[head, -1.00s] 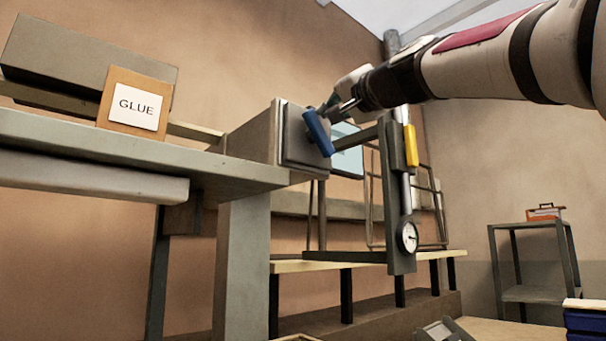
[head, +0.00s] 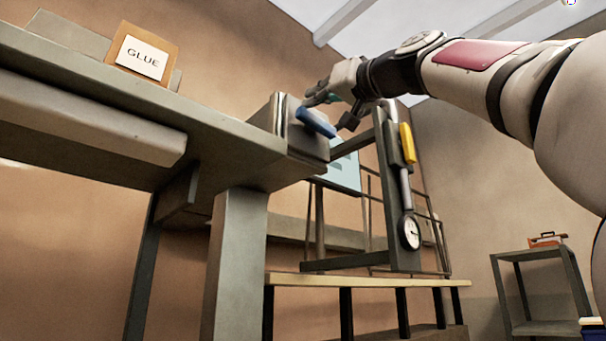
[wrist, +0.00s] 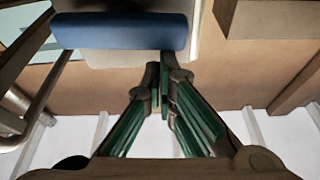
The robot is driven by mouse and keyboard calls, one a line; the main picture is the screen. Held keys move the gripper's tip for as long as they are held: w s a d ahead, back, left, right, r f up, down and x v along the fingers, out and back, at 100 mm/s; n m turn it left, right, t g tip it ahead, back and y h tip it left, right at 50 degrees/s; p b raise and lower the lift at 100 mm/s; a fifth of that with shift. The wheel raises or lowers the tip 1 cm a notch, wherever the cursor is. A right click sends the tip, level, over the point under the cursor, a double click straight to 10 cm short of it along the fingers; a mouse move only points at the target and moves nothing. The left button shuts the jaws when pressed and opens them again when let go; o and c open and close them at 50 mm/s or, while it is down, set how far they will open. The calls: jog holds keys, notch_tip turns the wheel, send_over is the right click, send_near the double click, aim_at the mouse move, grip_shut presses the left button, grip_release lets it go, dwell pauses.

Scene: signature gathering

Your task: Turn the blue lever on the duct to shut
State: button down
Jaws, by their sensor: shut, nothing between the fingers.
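The blue lever (head: 316,122) is on the front of a grey box-shaped duct (head: 305,145) at the end of the workbench. It slopes gently down to the right. In the wrist view the blue lever (wrist: 120,32) lies across the upper left as a broad bar. My gripper (head: 320,98) is just above and behind the lever in the head view, partly hidden by it. In the wrist view my gripper (wrist: 160,65) is shut and empty, its tips just below the lever's right end. I cannot tell whether they touch it.
A GLUE box (head: 142,56) sits on the workbench (head: 90,85) at left. A small shelf (head: 540,285) stands at far right.

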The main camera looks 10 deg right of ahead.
jog(key=shift+a+f, duration=0.15)
dwell(0.3)
dwell(0.4)
jog(key=s+d+b, duration=0.1)
jog(key=s+d, duration=0.4)
jog(key=s, duration=0.3)
jog(key=shift+d+r, duration=0.15)
jog(key=shift+r, duration=0.15)
dwell(0.4)
